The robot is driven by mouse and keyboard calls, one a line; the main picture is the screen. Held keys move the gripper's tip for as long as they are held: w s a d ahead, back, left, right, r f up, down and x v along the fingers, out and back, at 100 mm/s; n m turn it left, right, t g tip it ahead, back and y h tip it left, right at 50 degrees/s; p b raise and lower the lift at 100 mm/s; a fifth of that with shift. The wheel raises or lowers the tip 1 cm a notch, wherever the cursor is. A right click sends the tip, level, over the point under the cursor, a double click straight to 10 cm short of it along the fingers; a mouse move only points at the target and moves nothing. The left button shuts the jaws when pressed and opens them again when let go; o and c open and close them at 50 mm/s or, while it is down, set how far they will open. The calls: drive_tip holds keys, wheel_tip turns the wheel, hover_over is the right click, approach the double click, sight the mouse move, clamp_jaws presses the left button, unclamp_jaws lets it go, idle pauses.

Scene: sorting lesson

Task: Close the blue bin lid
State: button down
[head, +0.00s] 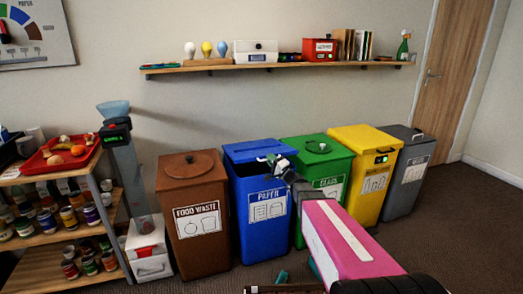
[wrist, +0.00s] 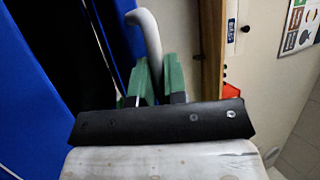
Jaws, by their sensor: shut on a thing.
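The blue bin (head: 240,215), labelled PAPER, stands between the brown and green bins. My gripper (head: 271,159) is at the lid's front right. In the wrist view, the green fingers of my gripper (wrist: 158,82) are shut on a pale grey curved handle (wrist: 148,35). Blue surfaces (wrist: 60,35) with a dark gap between them fill the left of the wrist view. The lower part of the handle is hidden by the fingers.
The brown food waste bin (head: 192,220) is to the left. The green bin (head: 325,160), yellow bin (head: 368,160) and grey bin (head: 408,170) stand to the right. A shelf unit with a red tray (head: 40,165) is at far left. A wall shelf (head: 280,66) hangs above.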

wheel_tip(320, 180, down, 9)
drive_tip(key=s+n+y, duration=0.1)
drive_tip(key=y, duration=0.1)
drive_tip(key=shift+s+d+n+t, duration=0.15)
drive_tip(key=shift+s+n+t, duration=0.15)
drive_tip(key=shift+n+t, duration=0.1)
drive_tip(key=shift+f, duration=0.1)
drive_tip(key=c, duration=1.3)
unclamp_jaws()
drive_tip(key=shift+o, duration=0.6)
drive_tip(key=shift+d, duration=0.1)
drive_tip(key=shift+s, duration=0.1)
drive_tip(key=v, duration=1)
drive_tip(key=shift+d+f, duration=0.2)
drive_tip(key=shift+d, duration=0.05)
drive_tip(key=shift+s, duration=0.1)
